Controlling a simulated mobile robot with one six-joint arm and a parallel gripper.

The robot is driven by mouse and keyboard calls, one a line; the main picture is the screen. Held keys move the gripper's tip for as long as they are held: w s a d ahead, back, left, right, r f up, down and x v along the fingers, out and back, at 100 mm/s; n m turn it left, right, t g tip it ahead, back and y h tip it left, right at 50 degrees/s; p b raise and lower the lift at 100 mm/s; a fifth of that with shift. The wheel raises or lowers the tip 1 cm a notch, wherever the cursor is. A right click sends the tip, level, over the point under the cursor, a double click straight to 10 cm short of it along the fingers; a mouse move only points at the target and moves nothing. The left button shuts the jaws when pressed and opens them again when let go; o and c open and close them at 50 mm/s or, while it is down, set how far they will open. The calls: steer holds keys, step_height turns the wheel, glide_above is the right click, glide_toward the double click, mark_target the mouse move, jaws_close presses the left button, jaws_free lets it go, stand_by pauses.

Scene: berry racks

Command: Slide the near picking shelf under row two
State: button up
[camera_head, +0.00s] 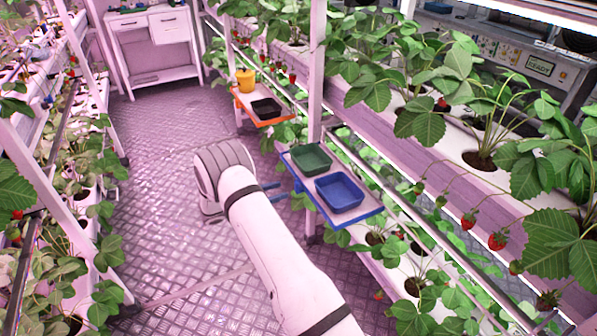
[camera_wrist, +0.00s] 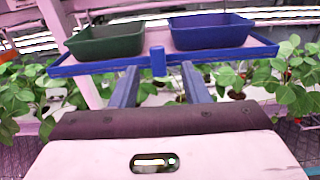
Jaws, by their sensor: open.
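The near picking shelf (camera_head: 345,217) is a pale board with a blue edge, sticking out from the right-hand rack into the aisle. It carries a green tray (camera_head: 311,158) and a blue tray (camera_head: 340,191). In the wrist view the shelf's blue front edge (camera_wrist: 100,67) is straight ahead, with a short blue handle (camera_wrist: 158,61) at its middle. My gripper (camera_wrist: 160,82) is open, its two blue fingers pointing at the shelf, one on each side of the handle, with gaps visible. In the head view my gripper (camera_head: 277,190) is at the shelf's aisle side, partly hidden by my wrist.
Strawberry plants and hanging berries (camera_head: 497,241) line the right rack. The metal aisle floor (camera_head: 150,190) is clear.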

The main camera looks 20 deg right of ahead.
mark_target(295, 184)
steer(key=d, duration=0.5)
steer(key=d+p, duration=0.1)
steer(key=d, duration=0.1)
steer(key=shift+w+d+f, duration=0.1)
steer(key=shift+w+d, duration=0.2)
steer(key=shift+d, duration=0.05)
steer(key=shift+c, duration=0.3)
jaws_close()
